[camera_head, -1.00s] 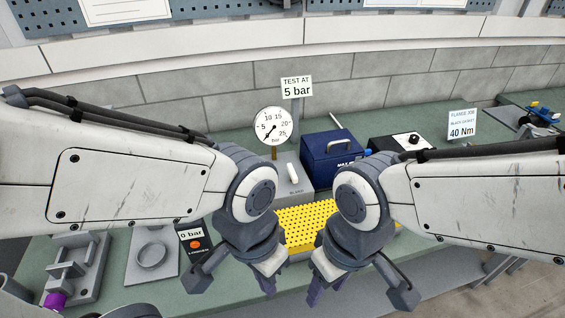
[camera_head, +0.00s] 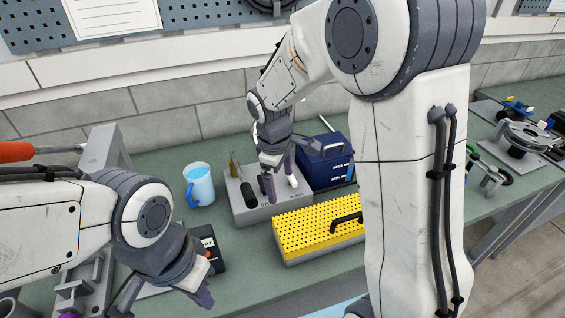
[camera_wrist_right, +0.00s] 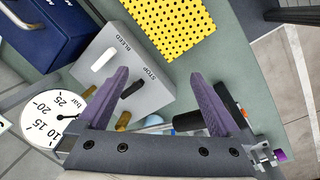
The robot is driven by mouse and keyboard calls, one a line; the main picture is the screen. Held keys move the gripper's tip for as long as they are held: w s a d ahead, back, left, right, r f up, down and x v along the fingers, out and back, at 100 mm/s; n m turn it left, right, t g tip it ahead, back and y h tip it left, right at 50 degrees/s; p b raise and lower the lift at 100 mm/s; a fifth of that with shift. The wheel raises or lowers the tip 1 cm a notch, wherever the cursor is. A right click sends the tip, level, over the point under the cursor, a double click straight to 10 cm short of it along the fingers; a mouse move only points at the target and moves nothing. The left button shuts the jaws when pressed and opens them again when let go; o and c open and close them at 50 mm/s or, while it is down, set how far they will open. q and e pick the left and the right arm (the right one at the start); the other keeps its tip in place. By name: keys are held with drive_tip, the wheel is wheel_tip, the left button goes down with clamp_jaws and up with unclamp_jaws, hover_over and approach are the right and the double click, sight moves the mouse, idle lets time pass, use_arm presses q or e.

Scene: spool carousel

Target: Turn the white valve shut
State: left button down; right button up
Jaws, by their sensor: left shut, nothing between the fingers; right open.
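The white valve (camera_head: 292,181) is a short white lever on top of a grey block (camera_head: 283,205); in the right wrist view it shows (camera_wrist_right: 104,59) beside the word BLEED. A black lever (camera_wrist_right: 132,90) marked STOP sits on the same block. My right gripper (camera_head: 279,178) is open and points down at the block, close to the white valve. In the wrist view the white valve lies just outside the left-hand finger, and the black lever is nearer the space between the fingers. Contact cannot be told. My left gripper (camera_head: 205,297) is shut and empty at the lower left.
A blue case (camera_head: 327,160) stands right behind the block, and a yellow perforated tray (camera_head: 315,230) lies in front. A light-blue mug (camera_head: 200,184) stands to the left. A round gauge (camera_wrist_right: 52,115) is by the block. My right arm hides the bench's right middle.

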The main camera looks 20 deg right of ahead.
sight(291, 178)
drive_tip(key=w+d+f+n+h, duration=0.2)
drive_tip(key=w+d+n+h, duration=0.1)
drive_tip(key=w+n, duration=0.8)
drive_tip(key=d+f+p, duration=0.1)
drive_tip(key=f, duration=0.1)
drive_tip(key=w+d+f+m+p, duration=0.1)
drive_tip(key=f, duration=0.2)
drive_tip(key=w+d+f+m+g+p, duration=0.1)
drive_tip(key=f, duration=0.2)
drive_tip(key=shift+d+f, duration=0.15)
drive_tip(key=shift+d, duration=0.15)
drive_tip(key=shift+d+f+p, duration=0.15)
drive_tip(key=shift+f+p, duration=0.15)
drive_tip(key=shift+f, duration=0.2)
drive_tip(key=c, duration=1)
